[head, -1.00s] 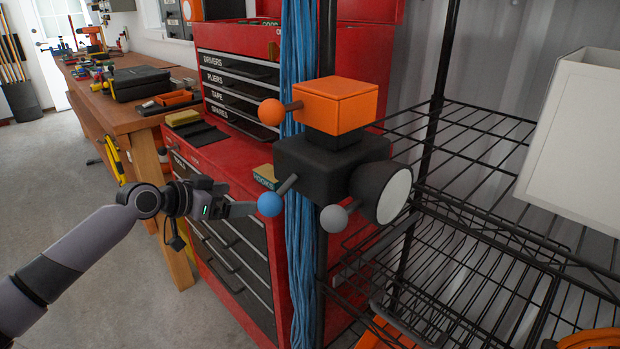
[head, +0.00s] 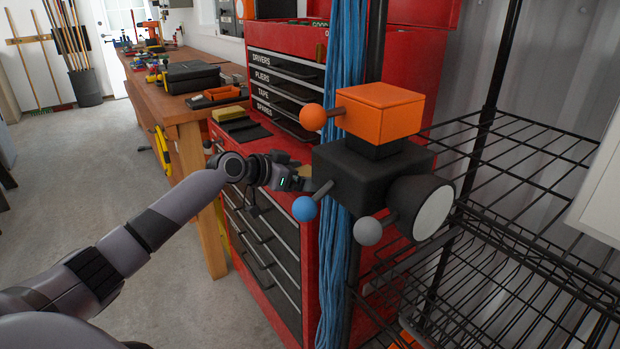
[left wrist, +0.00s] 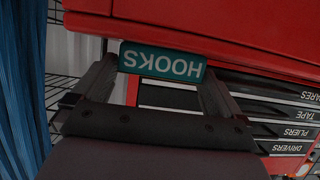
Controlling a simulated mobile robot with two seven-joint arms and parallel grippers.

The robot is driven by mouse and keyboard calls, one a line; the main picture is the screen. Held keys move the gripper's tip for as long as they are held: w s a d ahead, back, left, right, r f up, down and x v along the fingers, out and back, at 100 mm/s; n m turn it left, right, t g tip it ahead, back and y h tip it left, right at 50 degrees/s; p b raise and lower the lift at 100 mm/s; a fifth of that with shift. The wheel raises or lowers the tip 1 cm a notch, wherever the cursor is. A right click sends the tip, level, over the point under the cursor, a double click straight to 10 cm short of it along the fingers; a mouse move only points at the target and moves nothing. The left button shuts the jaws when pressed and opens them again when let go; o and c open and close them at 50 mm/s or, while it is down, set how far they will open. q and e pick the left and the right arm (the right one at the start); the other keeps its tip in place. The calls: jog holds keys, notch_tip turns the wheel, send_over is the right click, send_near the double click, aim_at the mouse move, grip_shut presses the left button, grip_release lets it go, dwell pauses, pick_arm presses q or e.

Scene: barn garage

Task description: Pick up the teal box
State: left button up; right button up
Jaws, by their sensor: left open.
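The teal box with the label HOOKS (left wrist: 162,62) shows in the left wrist view, its label upside down, between the fingertips of my open left gripper (left wrist: 158,76). A finger stands on each side of it; I cannot tell whether they touch it. In the head view my left gripper (head: 304,182) is at the red tool chest's ledge. It hides most of the box there, and only a tan patch of what seems its top (head: 284,159) shows. My right gripper is not in view.
A black block (head: 360,175) with an orange box on top and coloured balls stands close right of my gripper. Blue cords (head: 335,270) hang behind it. The red tool chest (head: 230,145) has labelled drawers. A wire rack (head: 530,160) stands at the right, a wooden workbench (head: 180,105) at the left.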

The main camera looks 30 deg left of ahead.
pick_arm(q)
jog(key=shift+w+d+f, duration=0.1)
jog(key=shift+w, duration=0.1)
jog(key=c, duration=0.7)
